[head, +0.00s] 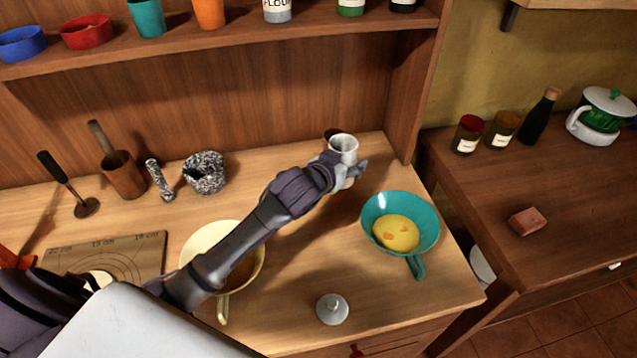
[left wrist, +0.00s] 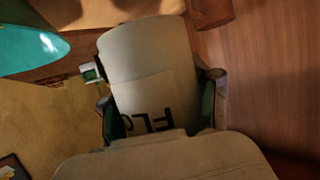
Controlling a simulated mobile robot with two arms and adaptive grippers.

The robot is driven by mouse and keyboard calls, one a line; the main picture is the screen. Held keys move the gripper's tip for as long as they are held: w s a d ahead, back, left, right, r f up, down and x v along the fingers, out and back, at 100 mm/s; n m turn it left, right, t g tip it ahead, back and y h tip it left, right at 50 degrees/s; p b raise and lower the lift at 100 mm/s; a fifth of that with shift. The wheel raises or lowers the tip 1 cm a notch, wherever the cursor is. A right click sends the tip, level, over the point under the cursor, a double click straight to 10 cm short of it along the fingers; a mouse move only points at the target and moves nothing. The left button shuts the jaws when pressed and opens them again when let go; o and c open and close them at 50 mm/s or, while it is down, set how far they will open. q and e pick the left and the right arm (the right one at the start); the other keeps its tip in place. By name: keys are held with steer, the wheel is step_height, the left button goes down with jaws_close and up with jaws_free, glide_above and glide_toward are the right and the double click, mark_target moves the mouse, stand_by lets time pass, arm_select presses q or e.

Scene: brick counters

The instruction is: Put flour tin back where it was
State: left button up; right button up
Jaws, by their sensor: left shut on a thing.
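My left gripper (head: 347,170) reaches over the counter from the left and is shut on a pale cylindrical flour tin (head: 344,147). In the left wrist view the flour tin (left wrist: 145,75) sits between the two fingers of the left gripper (left wrist: 160,100), with the letters "FL" and part of another showing. In the head view the tin is near the counter's back right corner, by the side panel; I cannot tell whether it touches the counter. A similar container labelled "FLOUR" (head: 277,9) stands on the shelf, its top cut off. My right gripper is not in view.
A teal pan (head: 373,213) with yellow food stands just right of the gripper. A cream pan (head: 196,243) lies under my arm. A grey lid-like piece (head: 332,309) is near the front edge. A mortar (head: 204,173) stands left. The shelf (head: 180,50) holds bowls and cups.

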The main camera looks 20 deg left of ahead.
arm_select(q)
steer(key=a+f, duration=0.2)
steer(key=a, duration=0.1)
steer(key=a+f+p, duration=0.1)
steer(key=a+f, duration=0.1)
steer(key=a, duration=0.2)
steer(key=a+f+p, duration=0.1)
steer(key=a+f, duration=0.1)
steer(key=a, duration=0.1)
steer(key=shift+w+a, duration=0.2)
steer(key=shift+w, duration=0.15)
step_height(320, 180, down, 3)
steer(key=shift+f+p, duration=0.1)
steer(key=shift+p, duration=0.3)
steer(key=shift+f, duration=0.35)
steer(key=shift+f, duration=0.1)
steer(key=o, duration=1.5)
steer(key=shift+c, duration=0.2)
